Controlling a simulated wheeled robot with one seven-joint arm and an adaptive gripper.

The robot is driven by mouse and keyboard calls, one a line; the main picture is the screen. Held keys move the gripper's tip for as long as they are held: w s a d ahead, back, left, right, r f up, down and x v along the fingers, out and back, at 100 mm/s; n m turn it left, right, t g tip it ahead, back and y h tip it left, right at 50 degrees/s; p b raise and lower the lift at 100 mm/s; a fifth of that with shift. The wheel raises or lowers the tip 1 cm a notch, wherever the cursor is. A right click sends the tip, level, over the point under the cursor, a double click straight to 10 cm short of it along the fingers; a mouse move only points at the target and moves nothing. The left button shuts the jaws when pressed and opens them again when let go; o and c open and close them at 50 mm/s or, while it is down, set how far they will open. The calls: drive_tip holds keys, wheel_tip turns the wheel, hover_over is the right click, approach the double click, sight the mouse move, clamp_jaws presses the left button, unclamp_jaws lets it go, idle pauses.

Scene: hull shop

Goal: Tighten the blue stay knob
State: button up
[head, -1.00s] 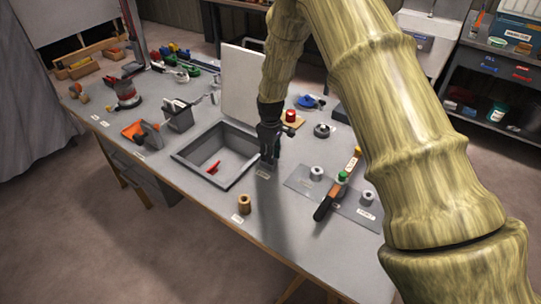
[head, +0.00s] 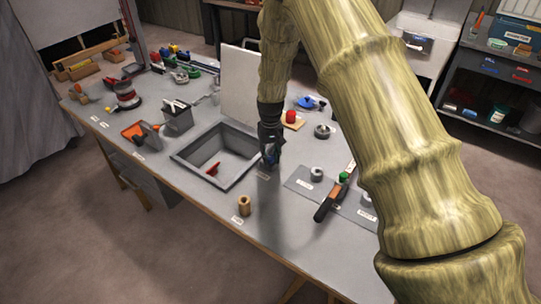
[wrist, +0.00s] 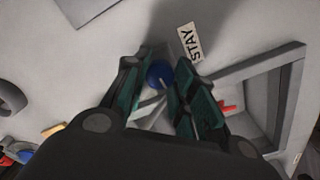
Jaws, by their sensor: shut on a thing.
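The blue stay knob (wrist: 160,74) shows between my gripper's fingers in the wrist view, beside the hatch frame's corner. A white label reading STAY (wrist: 190,42) lies on the bench just beyond it. My gripper (wrist: 162,82) is shut on the knob, one finger on each side. In the head view my gripper (head: 269,160) points down at the right edge of the hatch frame (head: 185,157), and only a little blue shows there. The white hatch lid (head: 240,85) stands upright behind the opening. The fingers hide part of the knob and what is under it.
A red handle (head: 213,169) sits inside the hatch opening. A tan cylinder (head: 244,205) stands near the bench's front edge. A red knob (head: 291,117) stands behind my gripper.

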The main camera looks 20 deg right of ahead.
sight(271, 157)
drive_tip(key=shift+m, duration=0.3)
drive_tip(key=shift+w, duration=0.1)
drive_tip(key=o, duration=1.1)
drive_tip(key=shift+r, duration=0.1)
wheel_tip(271, 157, up, 12)
drive_tip(key=shift+f, duration=0.1)
idle(0.4)
